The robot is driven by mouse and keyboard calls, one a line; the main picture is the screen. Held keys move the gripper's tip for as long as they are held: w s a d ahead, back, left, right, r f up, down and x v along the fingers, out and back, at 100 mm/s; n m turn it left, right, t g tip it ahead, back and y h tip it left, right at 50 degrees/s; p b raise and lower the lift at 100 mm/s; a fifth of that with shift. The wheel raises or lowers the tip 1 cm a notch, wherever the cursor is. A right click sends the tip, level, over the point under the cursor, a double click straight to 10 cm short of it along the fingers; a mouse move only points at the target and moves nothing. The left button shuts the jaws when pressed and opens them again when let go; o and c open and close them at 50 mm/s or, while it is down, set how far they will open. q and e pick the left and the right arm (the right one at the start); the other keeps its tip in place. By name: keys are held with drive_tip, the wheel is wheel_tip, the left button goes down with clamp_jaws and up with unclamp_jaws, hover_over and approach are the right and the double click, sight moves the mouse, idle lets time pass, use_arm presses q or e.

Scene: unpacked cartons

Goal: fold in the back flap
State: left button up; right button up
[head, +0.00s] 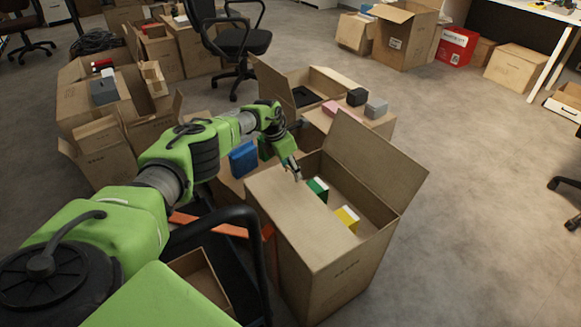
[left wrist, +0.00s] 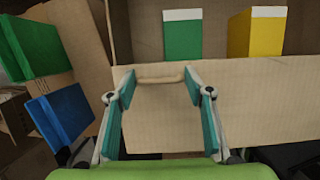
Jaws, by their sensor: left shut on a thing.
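A tall brown carton (head: 330,290) stands open in the middle of the head view. Its left flap (head: 295,215) lies nearly level over part of the opening. The opposite flap (head: 375,160) stands up and leans outward. My left gripper (head: 296,174) is at the far part of the left flap's inner edge. In the left wrist view, its fingers (left wrist: 165,85) are on either side of a short tan strip (left wrist: 160,76) at the edge of that flap (left wrist: 255,110). A green box (head: 317,190) and a yellow box (head: 347,218) stand inside the carton. My right gripper is not in view.
An open carton with a blue box (head: 243,158) stands close on the left, beneath my arm. Behind is a carton with pink, black and grey boxes (head: 376,107). An office chair (head: 232,45) stands farther back. The floor (head: 480,190) to the right is clear.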

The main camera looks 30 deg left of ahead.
use_arm(q)
drive_tip(key=shift+w+d+r, duration=0.35)
drive_tip(key=shift+w+d, duration=0.2)
drive_tip(key=shift+w, duration=0.05)
drive_tip(key=o, duration=1.3)
drive_tip(key=shift+o, duration=1.4)
drive_tip(key=shift+w+d+f, duration=0.1)
drive_tip(key=shift+w+f, duration=0.15)
drive_tip(key=shift+f, duration=0.05)
drive_tip(key=shift+s+a, duration=0.3)
drive_tip(key=shift+a, duration=0.05)
drive_tip(key=shift+s+a+r, duration=0.1)
drive_tip(key=shift+a+r, duration=0.05)
drive_tip(key=shift+r, duration=0.35)
drive_tip(key=d+v, duration=0.1)
drive_tip(key=v, duration=0.9)
drive_tip(key=shift+a+r, duration=0.3)
drive_tip(key=shift+r, duration=0.15)
drive_tip(key=shift+s+d+f, duration=0.1)
